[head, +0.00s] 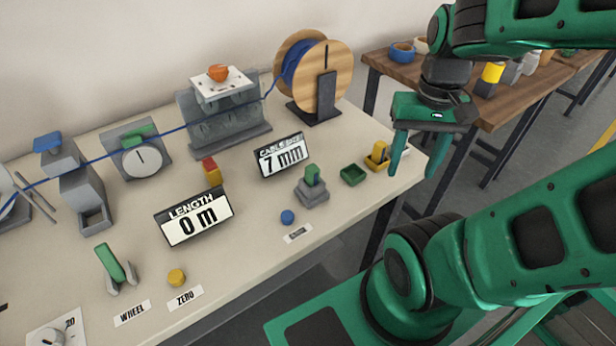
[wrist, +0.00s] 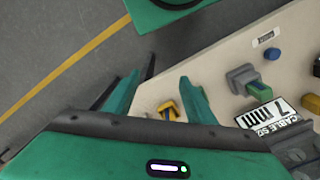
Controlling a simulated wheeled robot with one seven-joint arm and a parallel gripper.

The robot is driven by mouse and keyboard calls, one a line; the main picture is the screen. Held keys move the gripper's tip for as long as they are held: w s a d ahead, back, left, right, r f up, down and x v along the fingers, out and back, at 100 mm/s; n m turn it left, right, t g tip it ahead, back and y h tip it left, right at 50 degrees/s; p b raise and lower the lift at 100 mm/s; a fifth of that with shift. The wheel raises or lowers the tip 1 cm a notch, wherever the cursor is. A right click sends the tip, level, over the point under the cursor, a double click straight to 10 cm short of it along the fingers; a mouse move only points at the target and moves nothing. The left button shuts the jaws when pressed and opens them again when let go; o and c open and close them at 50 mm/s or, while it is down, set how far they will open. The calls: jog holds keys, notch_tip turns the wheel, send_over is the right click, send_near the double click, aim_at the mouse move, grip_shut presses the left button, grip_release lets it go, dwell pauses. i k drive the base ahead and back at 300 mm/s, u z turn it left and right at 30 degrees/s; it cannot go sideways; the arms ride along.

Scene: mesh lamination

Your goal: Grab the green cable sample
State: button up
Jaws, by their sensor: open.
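A green block (head: 312,174) stands upright in a stepped grey holder (head: 312,193) near the table's right front edge; I cannot tell if it is the cable sample. It also shows in the wrist view (wrist: 260,90). My gripper (head: 414,172) is open and empty, fingers pointing down, to the right of the tray and the yellow piece, by the table's right end. In the wrist view my gripper (wrist: 159,80) has its fingers apart, with table edge and floor between them.
A yellow piece (head: 377,155) stands beside the tray, close to my fingers. The "7 mm" display (head: 279,156), a blue button (head: 288,217) and the cable spool (head: 315,70) stand on the table. A wooden table (head: 510,95) with containers is behind my gripper.

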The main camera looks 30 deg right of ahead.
aim_at(312, 173)
jog(key=k, duration=1.65)
jog(key=z, duration=0.75)
jog(key=i, duration=0.9)
jog(key=z, duration=0.05)
